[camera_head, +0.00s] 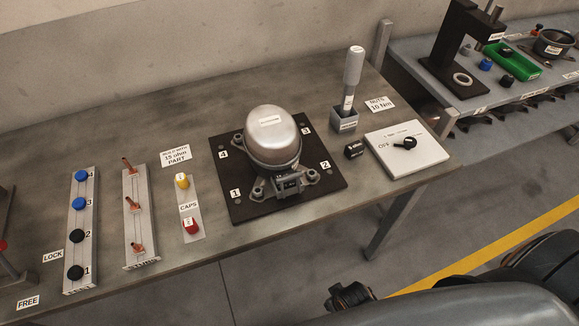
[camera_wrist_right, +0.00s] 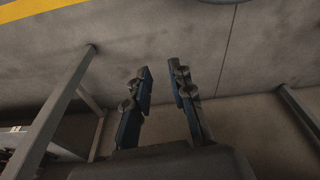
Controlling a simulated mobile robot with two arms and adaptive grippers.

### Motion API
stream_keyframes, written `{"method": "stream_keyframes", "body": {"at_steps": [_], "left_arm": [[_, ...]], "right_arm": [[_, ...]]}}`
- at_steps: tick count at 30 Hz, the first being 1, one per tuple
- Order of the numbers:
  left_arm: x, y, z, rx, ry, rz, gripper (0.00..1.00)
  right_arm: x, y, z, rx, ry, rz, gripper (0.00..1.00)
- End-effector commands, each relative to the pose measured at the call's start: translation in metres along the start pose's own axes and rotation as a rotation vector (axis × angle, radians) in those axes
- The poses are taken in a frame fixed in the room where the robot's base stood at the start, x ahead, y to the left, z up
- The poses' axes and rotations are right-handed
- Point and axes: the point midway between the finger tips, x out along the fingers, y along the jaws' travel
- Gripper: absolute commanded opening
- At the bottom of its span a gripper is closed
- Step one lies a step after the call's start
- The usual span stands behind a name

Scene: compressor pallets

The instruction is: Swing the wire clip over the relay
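The compressor (camera_head: 271,135), a silver dome, stands upright on a black square plate (camera_head: 236,205) numbered 1 to 4. At its front, towards corner 2, a small dark block with a pale label, which looks like the relay (camera_head: 291,184), sits among grey brackets. The wire clip is too small to make out for certain there. My right gripper (camera_wrist_right: 160,75) is open and empty in the right wrist view, with bare floor beyond its fingers. It is away from the compressor. My left gripper is not in view.
Left of the plate are a cap strip (camera_head: 196,220), a rail with copper pieces (camera_head: 138,222) and a rail with blue and black knobs (camera_head: 82,225). Right are a tool in a holder (camera_head: 345,122), a black cylinder (camera_head: 354,150) and a white board (camera_head: 420,160). A second bench stands behind right.

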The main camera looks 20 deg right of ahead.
Motion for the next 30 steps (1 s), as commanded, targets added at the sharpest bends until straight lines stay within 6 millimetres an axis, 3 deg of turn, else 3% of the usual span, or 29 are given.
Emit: {"method": "stream_keyframes", "body": {"at_steps": [1, 6, 17, 21, 30], "left_arm": [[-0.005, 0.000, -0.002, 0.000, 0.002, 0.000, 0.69], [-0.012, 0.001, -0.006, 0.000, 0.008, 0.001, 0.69], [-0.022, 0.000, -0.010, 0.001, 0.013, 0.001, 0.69], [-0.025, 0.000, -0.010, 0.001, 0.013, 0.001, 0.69], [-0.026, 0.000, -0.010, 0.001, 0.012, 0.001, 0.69]], "right_arm": [[-0.026, 0.001, -0.019, 0.002, 0.020, 0.002, 0.22], [-0.107, 0.005, -0.059, 0.008, 0.053, 0.006, 0.22], [-0.244, 0.003, -0.112, -0.047, 0.148, -0.018, 0.22], [-0.300, -0.014, -0.153, -0.210, 0.252, -0.079, 0.22], [-0.352, -0.051, -0.221, -0.655, 0.401, -0.189, 0.22]]}}
